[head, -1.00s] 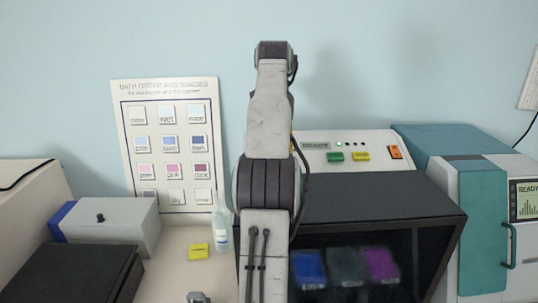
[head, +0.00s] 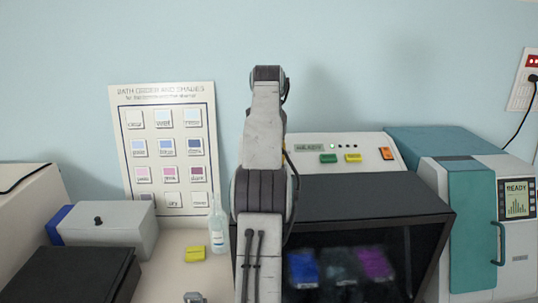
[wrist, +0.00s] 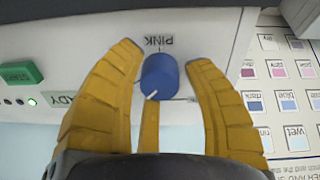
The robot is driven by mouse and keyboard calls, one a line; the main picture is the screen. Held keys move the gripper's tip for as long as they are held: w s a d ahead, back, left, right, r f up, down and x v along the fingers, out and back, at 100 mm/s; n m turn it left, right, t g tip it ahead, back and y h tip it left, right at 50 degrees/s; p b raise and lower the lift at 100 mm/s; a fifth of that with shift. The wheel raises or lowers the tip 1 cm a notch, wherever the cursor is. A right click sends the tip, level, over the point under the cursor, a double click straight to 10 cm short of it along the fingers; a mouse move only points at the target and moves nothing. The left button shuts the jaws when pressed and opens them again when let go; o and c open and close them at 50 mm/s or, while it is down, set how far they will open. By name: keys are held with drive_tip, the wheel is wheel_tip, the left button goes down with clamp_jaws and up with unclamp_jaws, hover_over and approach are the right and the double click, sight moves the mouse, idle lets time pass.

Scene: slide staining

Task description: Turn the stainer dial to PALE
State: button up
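The stainer's blue dial (wrist: 160,77) is on its pale front panel in the wrist view. A white pointer line on the dial points toward the lower left of the picture. The word PINK is printed upside down just above the dial; no PALE mark is visible. My gripper (wrist: 164,56) is open, with one yellow finger on each side of the dial. There seems to be a gap at each side; contact cannot be told. In the head view the stainer (head: 360,208) stands behind my arm, which hides the dial and gripper.
The stainer's panel has green (head: 328,158), yellow (head: 353,157) and orange (head: 386,153) buttons. A bath-order chart (head: 166,97) leans on the wall at left. A bottle (head: 218,228) and a yellow block (head: 195,253) stand near my arm. A teal machine (head: 470,220) is at right.

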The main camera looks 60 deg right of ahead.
drive_tip(key=c, duration=0.9)
drive_tip(key=shift+f+m, duration=0.1)
drive_tip(key=shift+m, duration=1.6)
clamp_jaws()
drive_tip(key=o, duration=1.2)
unclamp_jaws()
drive_tip(key=shift+o, duration=0.2)
drive_tip(key=shift+r, duration=0.2)
drive_tip(key=shift+s+a+r, duration=0.1)
drive_tip(key=shift+a+r, duration=0.1)
drive_tip(key=shift+r, duration=0.25)
drive_tip(key=shift+s+a, duration=0.95)
drive_tip(key=shift+a, duration=0.8)
drive_tip(key=shift+s+a, duration=0.9)
drive_tip(key=shift+a, duration=0.9)
drive_tip(key=shift+s+a, duration=0.95)
drive_tip(key=shift+a, duration=0.8)
